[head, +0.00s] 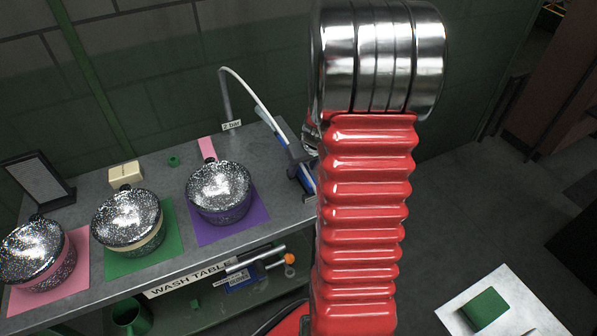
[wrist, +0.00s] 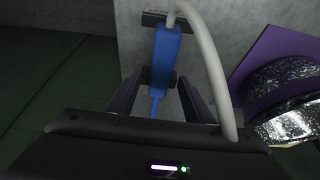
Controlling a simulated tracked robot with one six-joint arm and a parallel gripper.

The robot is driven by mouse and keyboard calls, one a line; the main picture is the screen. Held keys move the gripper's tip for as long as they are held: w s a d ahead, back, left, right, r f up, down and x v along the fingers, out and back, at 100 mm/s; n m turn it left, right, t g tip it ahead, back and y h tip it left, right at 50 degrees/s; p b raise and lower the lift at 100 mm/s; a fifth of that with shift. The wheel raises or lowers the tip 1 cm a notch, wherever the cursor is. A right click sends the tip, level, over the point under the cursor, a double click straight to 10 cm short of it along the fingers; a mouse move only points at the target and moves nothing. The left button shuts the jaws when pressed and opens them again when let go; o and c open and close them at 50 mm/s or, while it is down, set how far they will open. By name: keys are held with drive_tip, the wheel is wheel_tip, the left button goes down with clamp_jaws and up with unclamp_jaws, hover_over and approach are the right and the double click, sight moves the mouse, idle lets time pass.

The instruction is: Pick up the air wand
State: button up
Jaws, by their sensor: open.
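The air wand (wrist: 165,55) is blue, with a pale hose arching from its upper end. In the wrist view it lies between the two dark fingers of my gripper (wrist: 160,82), with its thin nozzle pointing back toward the gripper body. My gripper is open, with visible gaps on both sides of the wand. In the head view the wand (head: 281,132) shows as a blue piece at the right end of the grey table (head: 175,185), partly hidden by my red arm. The fingers are hard to make out there.
Three speckled pots stand on pink, green and purple mats; the nearest pot (head: 220,192) is left of the wand. The hose (head: 250,92) rises from a post by a "2 bar" label (head: 231,125). Open floor lies right of the table, with a white board (head: 500,308) lower right.

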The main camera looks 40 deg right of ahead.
drive_tip(key=shift+f, duration=0.3)
idle(0.4)
clamp_jaws()
idle(0.6)
